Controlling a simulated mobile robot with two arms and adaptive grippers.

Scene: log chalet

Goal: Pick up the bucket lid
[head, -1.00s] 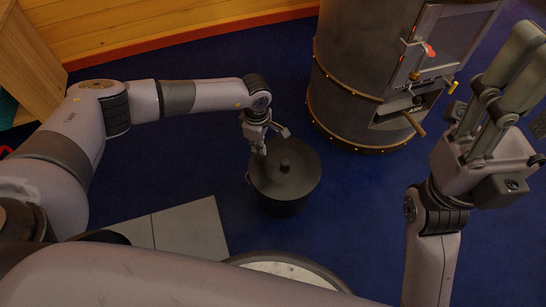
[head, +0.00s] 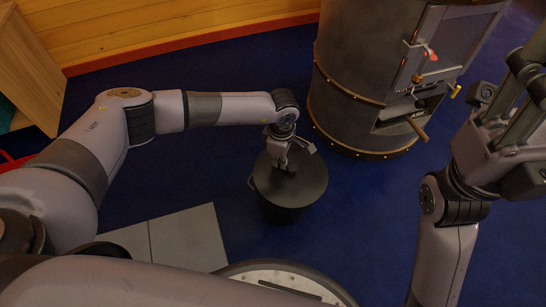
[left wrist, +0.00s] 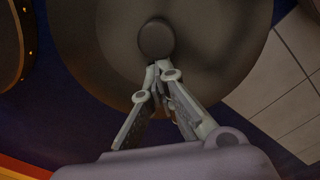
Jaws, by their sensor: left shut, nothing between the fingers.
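The dark round bucket lid (head: 308,188) sits on the dark bucket (head: 284,213), which stands on the blue floor. In the left wrist view the lid (left wrist: 220,45) fills the top middle, with its round knob (left wrist: 156,39) near the centre. My left gripper (head: 284,166) is over the lid. In the left wrist view its fingertips (left wrist: 159,70) are together at the near edge of the knob, with nothing between them. I cannot tell whether they touch it. My right gripper (head: 512,105) is raised at the right edge, partly cut off and away from the bucket.
A dark cylindrical stove (head: 350,100) with brass trim and a protruding handle (head: 418,130) stands behind and right of the bucket. Grey floor tiles (head: 185,240) lie at front left. A wooden wall (head: 190,30) is behind. Blue floor right of the bucket is clear.

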